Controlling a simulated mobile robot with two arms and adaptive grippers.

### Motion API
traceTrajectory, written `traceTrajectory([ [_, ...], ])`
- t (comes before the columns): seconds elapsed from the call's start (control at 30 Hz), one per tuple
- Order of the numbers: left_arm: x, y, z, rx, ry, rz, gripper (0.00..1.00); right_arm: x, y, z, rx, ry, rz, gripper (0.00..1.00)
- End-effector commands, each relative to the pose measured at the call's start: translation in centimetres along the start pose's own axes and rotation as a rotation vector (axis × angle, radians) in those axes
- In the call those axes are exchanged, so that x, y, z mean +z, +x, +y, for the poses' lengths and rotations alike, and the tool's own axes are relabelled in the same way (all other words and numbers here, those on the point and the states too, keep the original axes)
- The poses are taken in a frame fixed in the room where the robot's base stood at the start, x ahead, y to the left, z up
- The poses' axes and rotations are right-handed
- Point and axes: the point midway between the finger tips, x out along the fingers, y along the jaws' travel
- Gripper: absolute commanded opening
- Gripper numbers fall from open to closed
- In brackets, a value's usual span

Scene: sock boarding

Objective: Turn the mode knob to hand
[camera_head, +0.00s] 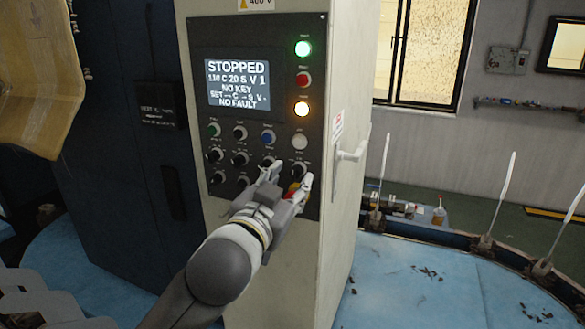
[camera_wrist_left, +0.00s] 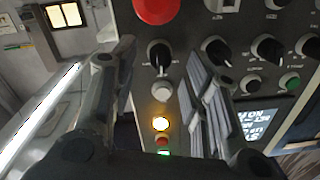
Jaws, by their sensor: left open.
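A control panel (camera_head: 234,130) on a pale cabinet carries rows of black rotary knobs. One black knob (camera_head: 299,170) is at the right end of its row, below a white button (camera_head: 299,142); it also shows in the left wrist view (camera_wrist_left: 160,52). Its label is unreadable, so I cannot tell whether it is the mode knob. My left gripper (camera_head: 291,175) is open at the panel's lower right. In the left wrist view its fingers (camera_wrist_left: 160,60) stand on either side of this knob, with gaps visible. My right gripper is out of view.
A large red button (camera_wrist_left: 157,8) is close to the knob, partly behind my gripper in the head view. The screen (camera_head: 238,83) reads STOPPED, NO KEY, NO FAULT. Green (camera_head: 303,48) and amber (camera_head: 301,109) lamps are lit. A handle (camera_head: 352,153) sticks out from the cabinet's right side.

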Motion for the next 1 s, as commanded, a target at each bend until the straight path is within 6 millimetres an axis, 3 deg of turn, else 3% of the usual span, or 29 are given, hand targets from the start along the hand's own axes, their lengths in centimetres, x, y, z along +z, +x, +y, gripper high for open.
traceTrajectory([
  [0.23,-0.1,2.4,0.0,-0.001,0.001,0.0,0.43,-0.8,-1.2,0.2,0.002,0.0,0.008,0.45],
  [0.6,0.0,2.8,0.0,0.0,0.0,0.001,0.43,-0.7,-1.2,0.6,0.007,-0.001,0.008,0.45],
  [0.93,0.0,2.8,0.0,0.0,0.0,0.001,0.0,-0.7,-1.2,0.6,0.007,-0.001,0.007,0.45],
  [1.0,0.0,2.8,0.0,0.0,0.0,0.001,0.0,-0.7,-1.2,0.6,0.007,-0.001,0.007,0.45],
])
